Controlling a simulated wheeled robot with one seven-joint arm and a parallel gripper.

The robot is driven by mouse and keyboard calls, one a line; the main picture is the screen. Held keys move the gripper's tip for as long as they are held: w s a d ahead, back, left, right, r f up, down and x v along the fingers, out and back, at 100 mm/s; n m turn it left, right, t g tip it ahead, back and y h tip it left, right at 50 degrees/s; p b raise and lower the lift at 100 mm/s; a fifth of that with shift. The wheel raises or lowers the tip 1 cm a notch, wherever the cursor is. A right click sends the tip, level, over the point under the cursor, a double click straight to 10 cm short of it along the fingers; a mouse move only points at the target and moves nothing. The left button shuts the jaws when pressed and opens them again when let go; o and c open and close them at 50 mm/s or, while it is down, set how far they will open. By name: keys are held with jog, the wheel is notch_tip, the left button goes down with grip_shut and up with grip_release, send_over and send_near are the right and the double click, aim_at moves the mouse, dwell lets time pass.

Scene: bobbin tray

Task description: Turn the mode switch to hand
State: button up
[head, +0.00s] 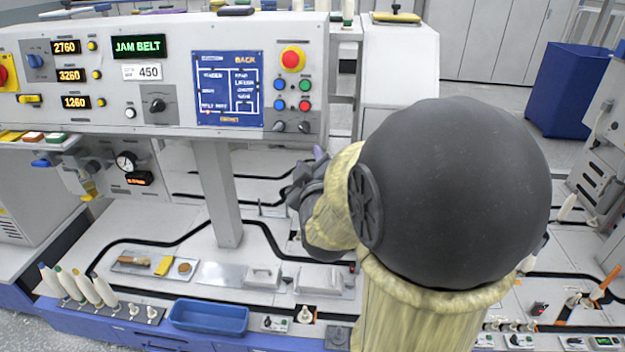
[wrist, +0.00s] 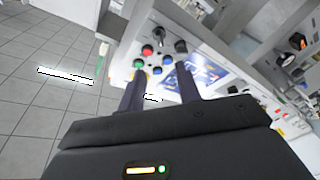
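The grey control panel (head: 140,75) fills the upper left of the head view. It has a black rotary knob (head: 157,105), a blue knob (head: 36,61), a yellow knob (head: 29,99) and two small dark knobs (head: 279,126) below its buttons. I cannot tell which is the mode switch; no label is readable. My gripper (head: 308,172) is right of and below the panel, partly hidden by my arm. In the wrist view its two dark fingers (wrist: 160,76) stand apart with nothing between them. The panel's small dark knobs (wrist: 160,32) show beyond the fingertips.
A red button (head: 293,59) and smaller coloured buttons (head: 293,95) sit beside a blue route display (head: 228,85). A grey post (head: 217,190) stands below the panel. A blue tray (head: 208,317) and upright bobbins (head: 85,285) are at the front. A blue bin (head: 570,90) stands right.

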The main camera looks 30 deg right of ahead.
jog(key=shift+b+v, duration=1.6)
jog(key=shift+b, duration=0.45)
jog(key=shift+f, duration=0.15)
